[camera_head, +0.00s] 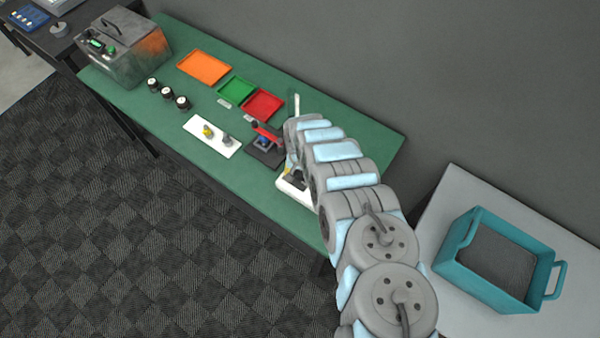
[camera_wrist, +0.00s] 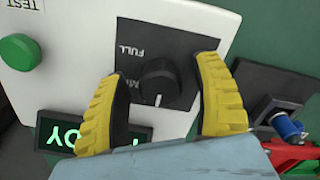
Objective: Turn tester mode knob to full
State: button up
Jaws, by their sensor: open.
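In the wrist view, the black mode knob (camera_wrist: 160,80) sits on a black plate (camera_wrist: 180,42) on the white tester panel (camera_wrist: 75,25). FULL reads upside down above the knob. A label starting "MI" at its left is partly hidden by a finger. The knob's white pointer line faces the picture's bottom, away from FULL. My gripper (camera_wrist: 160,68) is open, its yellow-padded fingers on either side of the knob with gaps visible. In the head view the white tester (camera_head: 294,192) is largely hidden by my arm, and the knob is not visible.
On the panel are a green button (camera_wrist: 20,52) and a lit green display (camera_wrist: 58,132), partly covered by a finger. A dark fixture with a blue part (camera_wrist: 288,127) and a red part stands right of the tester. Trays (camera_head: 205,67) lie further along the green bench.

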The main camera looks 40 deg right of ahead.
jog(key=shift+c, duration=0.3)
jog(key=c, duration=1.2)
jog(key=shift+o, duration=0.2)
